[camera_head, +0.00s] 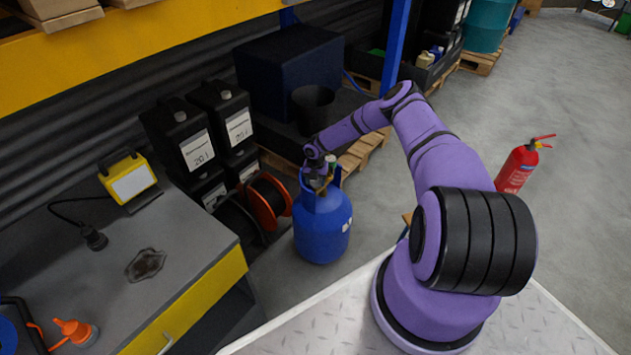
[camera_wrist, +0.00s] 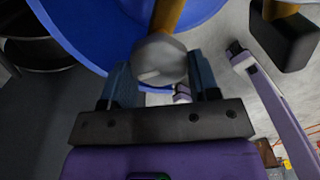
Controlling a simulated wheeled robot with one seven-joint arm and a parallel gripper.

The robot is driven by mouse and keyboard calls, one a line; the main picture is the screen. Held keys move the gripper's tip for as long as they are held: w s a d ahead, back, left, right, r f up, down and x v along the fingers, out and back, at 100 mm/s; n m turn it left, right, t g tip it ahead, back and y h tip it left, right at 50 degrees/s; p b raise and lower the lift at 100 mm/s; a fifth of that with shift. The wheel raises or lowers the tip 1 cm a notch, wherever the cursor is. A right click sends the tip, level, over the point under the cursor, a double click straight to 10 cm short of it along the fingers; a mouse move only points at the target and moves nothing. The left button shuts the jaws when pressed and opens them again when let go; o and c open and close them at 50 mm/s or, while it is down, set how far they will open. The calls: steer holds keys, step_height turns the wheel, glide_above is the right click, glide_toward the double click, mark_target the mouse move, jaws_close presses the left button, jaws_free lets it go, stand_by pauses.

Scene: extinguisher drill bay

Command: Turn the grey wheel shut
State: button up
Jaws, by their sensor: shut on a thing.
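A blue gas cylinder (camera_head: 322,225) stands upright on the floor beside the bench in the head view; its blue collar also shows in the wrist view (camera_wrist: 85,25). The grey wheel (camera_wrist: 158,58) sits on the end of a brass valve stem (camera_wrist: 168,14) in the wrist view. My gripper (camera_head: 318,172) reaches down to the top of the cylinder. In the wrist view its two fingers stand either side of the grey wheel, shut on it. In the head view the gripper and collar largely hide the wheel.
A grey workbench (camera_head: 190,245) with a yellow lamp (camera_head: 128,180) stands on the left. Black canisters (camera_head: 180,140) and a cable reel with orange rims (camera_head: 268,200) are close left of the cylinder. A red extinguisher (camera_head: 517,168) stands right, on otherwise open floor.

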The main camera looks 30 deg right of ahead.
steer(key=m, duration=0.3)
steer(key=shift+w+r, duration=0.1)
steer(key=shift+w, duration=0.05)
steer(key=m, duration=0.5)
steer(key=shift+a+m, duration=0.1)
steer(key=shift+m, duration=0.3)
steer(key=m, duration=0.3)
steer(key=shift+w+m, duration=0.15)
steer(key=shift+m, duration=0.25)
steer(key=m, duration=0.8)
steer(key=shift+w, duration=0.15)
steer(key=m, duration=0.4)
steer(key=shift+d+m, duration=0.2)
steer(key=shift+m, duration=0.1)
steer(key=m, duration=0.4)
steer(key=shift+d, duration=0.1)
steer(key=shift+d+m, duration=0.1)
steer(key=shift+m, duration=2.1)
